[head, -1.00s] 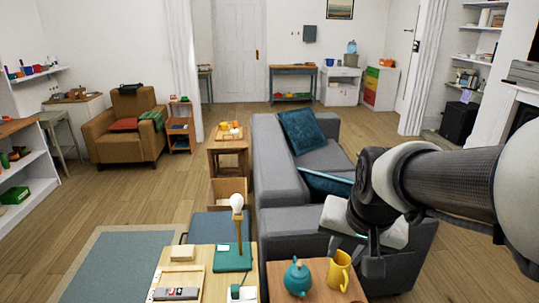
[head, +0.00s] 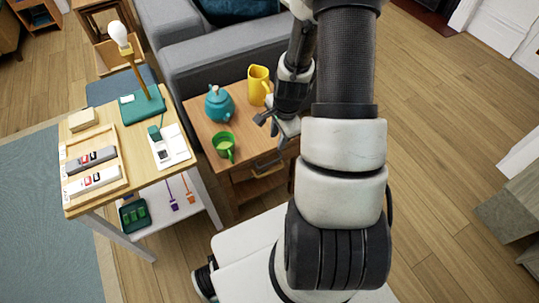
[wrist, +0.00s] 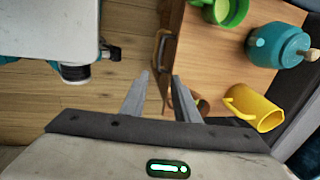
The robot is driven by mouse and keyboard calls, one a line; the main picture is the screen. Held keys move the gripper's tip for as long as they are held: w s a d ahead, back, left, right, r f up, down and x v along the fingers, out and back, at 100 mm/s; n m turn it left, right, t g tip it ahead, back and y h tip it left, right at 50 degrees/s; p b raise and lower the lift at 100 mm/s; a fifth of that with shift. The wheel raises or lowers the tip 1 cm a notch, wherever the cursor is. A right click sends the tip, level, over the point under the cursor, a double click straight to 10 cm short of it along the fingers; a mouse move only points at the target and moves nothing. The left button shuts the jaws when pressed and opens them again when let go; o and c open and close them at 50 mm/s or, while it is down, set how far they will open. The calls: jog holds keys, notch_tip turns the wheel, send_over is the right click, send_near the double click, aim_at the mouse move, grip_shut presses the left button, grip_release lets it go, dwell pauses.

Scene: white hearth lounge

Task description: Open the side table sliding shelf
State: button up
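The wooden side table (head: 203,124) stands at the end of the grey sofa, and its top also shows in the wrist view (wrist: 222,58). A dark bar handle (head: 268,163) is on its front, just below the top; the handle is also in the wrist view (wrist: 161,50). Whether the sliding shelf behind the handle is fully in cannot be told. My gripper (head: 270,126) is beside the table's right front corner, apart from the handle. In the wrist view its two fingers (wrist: 160,76) are spread, with nothing between them, and the handle lies just beyond the tips.
A teal teapot (head: 219,103), yellow jug (head: 258,85) and green cup (head: 225,145) stand on the tabletop. Left is a taller table (head: 72,204) with a lamp (head: 120,35) and remotes. The grey sofa (head: 205,62) is behind. The floor at right is mostly clear.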

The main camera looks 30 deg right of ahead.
aim_at(272, 162)
jog(key=w+f+b, duration=0.1)
jog(key=f, duration=0.4)
jog(key=w+f+b, duration=0.1)
jog(key=f, duration=0.5)
jog(key=w+f+b, duration=0.1)
jog(key=f+b, duration=0.1)
jog(key=f, duration=0.3)
jog(key=shift+a+f, duration=0.1)
jog(key=shift+f, duration=0.2)
grip_shut()
